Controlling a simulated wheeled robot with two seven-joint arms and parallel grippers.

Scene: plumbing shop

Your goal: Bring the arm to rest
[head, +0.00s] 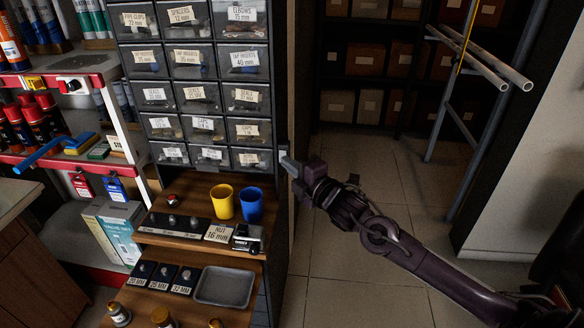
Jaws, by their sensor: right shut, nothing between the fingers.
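My right gripper (288,163) is at the end of the dark arm that comes in from the right. It is shut and empty, pointing left, close to the right side of the drawer cabinet (283,100). It is above and to the right of the blue cup (251,206) and appears apart from it. I cannot tell whether its tip touches the cabinet's edge. My left gripper is not in view.
A yellow cup (222,202), a grey tray (225,287) and labelled black blocks (162,276) stand on wooden shelves below the drawers. Stocked shelves (65,160) are at left. A pipe rack (462,110) stands at right. Tiled floor (340,265) lies under my arm.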

